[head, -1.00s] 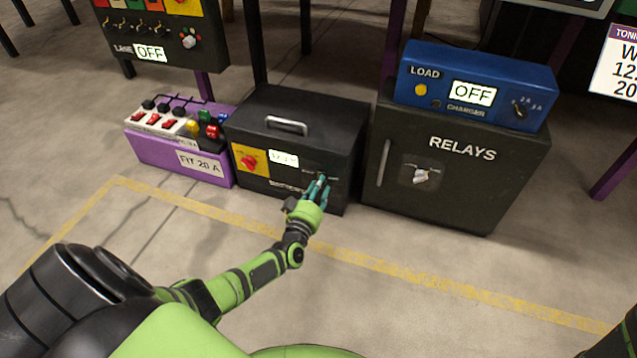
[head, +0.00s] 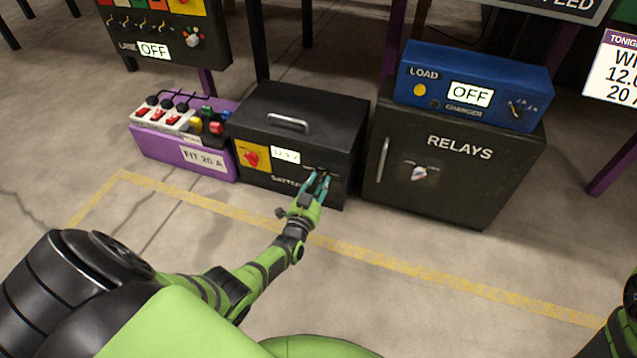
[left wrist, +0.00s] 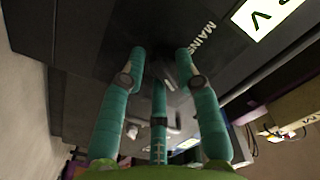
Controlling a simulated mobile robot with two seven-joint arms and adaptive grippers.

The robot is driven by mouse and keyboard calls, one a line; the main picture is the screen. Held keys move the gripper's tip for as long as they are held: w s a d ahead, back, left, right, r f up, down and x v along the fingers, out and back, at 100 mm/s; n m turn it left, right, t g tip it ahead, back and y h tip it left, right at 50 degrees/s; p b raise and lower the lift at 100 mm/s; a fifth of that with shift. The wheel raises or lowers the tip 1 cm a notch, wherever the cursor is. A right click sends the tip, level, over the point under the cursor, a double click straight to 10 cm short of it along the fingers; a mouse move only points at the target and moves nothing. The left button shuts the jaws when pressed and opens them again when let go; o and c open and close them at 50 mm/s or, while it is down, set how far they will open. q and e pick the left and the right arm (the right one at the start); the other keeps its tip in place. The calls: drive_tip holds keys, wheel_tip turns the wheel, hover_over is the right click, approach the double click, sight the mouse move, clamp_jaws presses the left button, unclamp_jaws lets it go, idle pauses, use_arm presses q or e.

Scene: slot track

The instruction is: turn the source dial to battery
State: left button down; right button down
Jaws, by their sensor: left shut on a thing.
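The source dial (left wrist: 170,84) is on the front of the black battery box (head: 300,108), at the front's right side. It is mostly hidden behind my fingers, and I cannot read which mark it points to. A "MAINS" label shows beside it in the left wrist view. My left gripper (head: 319,178) has its teal fingers around the dial and is shut on it. In the left wrist view the fingers of my left gripper (left wrist: 161,62) straddle the dial. My right gripper is not in view.
The box front also has a red knob on a yellow plate (head: 252,157) and a lit display (head: 285,155). A purple unit (head: 180,150) stands close left. The relays cabinet (head: 450,180) stands right, with the blue charger (head: 475,85) on top. Floor in front is clear.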

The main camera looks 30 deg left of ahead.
use_arm(q)
drive_tip(key=m, duration=0.5)
drive_tip(key=shift+w+d+m, duration=0.15)
drive_tip(key=shift+m, duration=0.15)
idle(0.4)
drive_tip(key=c, duration=1.2)
unclamp_jaws()
drive_tip(key=shift+f, duration=0.1)
drive_tip(key=shift+a, duration=0.2)
